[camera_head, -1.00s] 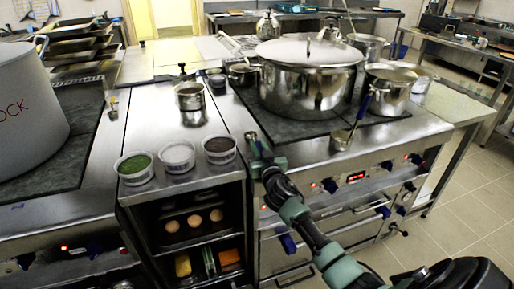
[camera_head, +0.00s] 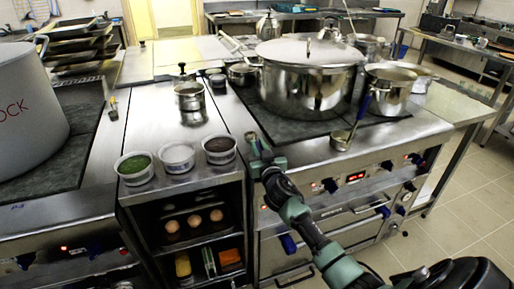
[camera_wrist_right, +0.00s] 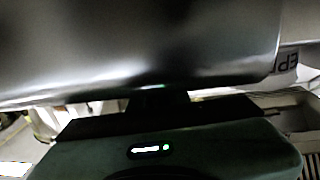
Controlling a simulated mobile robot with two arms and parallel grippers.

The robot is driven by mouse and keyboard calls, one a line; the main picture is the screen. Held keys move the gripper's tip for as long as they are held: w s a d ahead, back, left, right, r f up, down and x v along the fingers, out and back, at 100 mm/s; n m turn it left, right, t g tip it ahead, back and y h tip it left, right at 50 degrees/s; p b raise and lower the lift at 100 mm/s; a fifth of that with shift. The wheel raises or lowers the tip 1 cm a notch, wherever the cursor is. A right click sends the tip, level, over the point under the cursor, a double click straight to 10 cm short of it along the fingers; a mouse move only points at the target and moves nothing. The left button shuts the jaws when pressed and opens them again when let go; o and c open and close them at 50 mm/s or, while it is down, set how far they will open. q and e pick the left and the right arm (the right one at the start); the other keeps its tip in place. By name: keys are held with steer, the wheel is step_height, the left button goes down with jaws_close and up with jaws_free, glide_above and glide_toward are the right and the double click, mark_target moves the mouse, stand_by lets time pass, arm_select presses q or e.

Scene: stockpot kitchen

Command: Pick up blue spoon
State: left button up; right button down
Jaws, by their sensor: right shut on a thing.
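The blue spoon (camera_head: 362,108) is a ladle with a long blue handle in the head view. Its metal bowl rests low on the right side of the stove top, and its handle leans up beside a small steel pot (camera_head: 391,89). My right gripper (camera_head: 252,143) is at the stove's front left corner, well to the left of the spoon and apart from it. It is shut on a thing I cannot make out. In the right wrist view, a blurred metal surface (camera_wrist_right: 150,45) fills the upper part and hides the fingertips. My left gripper is not in view.
A big lidded stockpot (camera_head: 308,77) stands on the stove, left of the spoon. Several small tubs, including a green-filled one (camera_head: 134,167), stand on the counter to the left. A shelf (camera_head: 205,250) with eggs is below. The floor (camera_head: 455,220) at right is clear.

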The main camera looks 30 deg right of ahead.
mark_target(258, 146)
stand_by(0.4)
steer(key=shift+r, duration=0.5)
step_height(258, 146, up, 19)
steer(key=p, duration=0.2)
steer(key=shift+p, duration=0.3)
steer(key=shift+a, duration=0.1)
